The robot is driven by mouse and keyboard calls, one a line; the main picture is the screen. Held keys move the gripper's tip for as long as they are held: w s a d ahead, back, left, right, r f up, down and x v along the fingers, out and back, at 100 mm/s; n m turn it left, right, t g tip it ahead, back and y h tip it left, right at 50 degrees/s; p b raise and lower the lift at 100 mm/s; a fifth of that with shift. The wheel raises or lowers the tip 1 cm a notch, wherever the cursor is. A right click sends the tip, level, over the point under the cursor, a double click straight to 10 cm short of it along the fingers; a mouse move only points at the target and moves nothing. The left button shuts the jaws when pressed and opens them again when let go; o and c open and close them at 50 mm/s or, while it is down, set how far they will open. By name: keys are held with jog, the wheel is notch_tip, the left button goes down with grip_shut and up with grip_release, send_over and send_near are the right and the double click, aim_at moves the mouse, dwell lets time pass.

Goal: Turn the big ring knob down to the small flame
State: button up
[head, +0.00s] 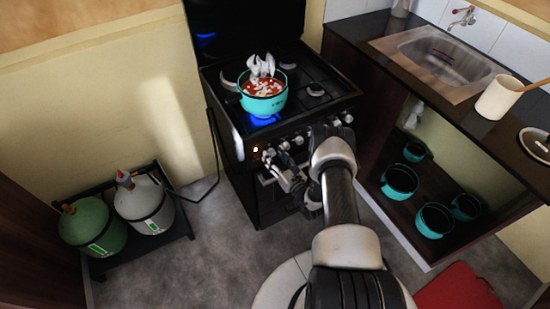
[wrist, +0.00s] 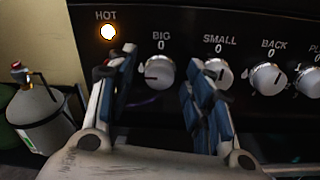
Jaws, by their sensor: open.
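The big ring knob (wrist: 158,73) is a round silver knob under the label BIG and a 0 mark. A reddish mark on it seems to point left. In the head view it is a small knob (head: 269,153) at the left of the stove front. My gripper (wrist: 162,62) is open, its fingers on either side of the big knob in the wrist view, apart from it as far as I can tell. In the head view my gripper (head: 283,174) is just in front of the panel. A blue flame (head: 264,121) burns under the turquoise pot (head: 262,104).
The SMALL knob (wrist: 218,72) is partly behind my right finger. The BACK knob (wrist: 268,78) is farther right. A glowing HOT light (wrist: 108,32) is above the left finger. The pot holds red food, with whitish steam-like shapes above. Gas bottles (head: 143,200) stand at the left.

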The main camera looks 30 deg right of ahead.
jog(key=c, duration=1)
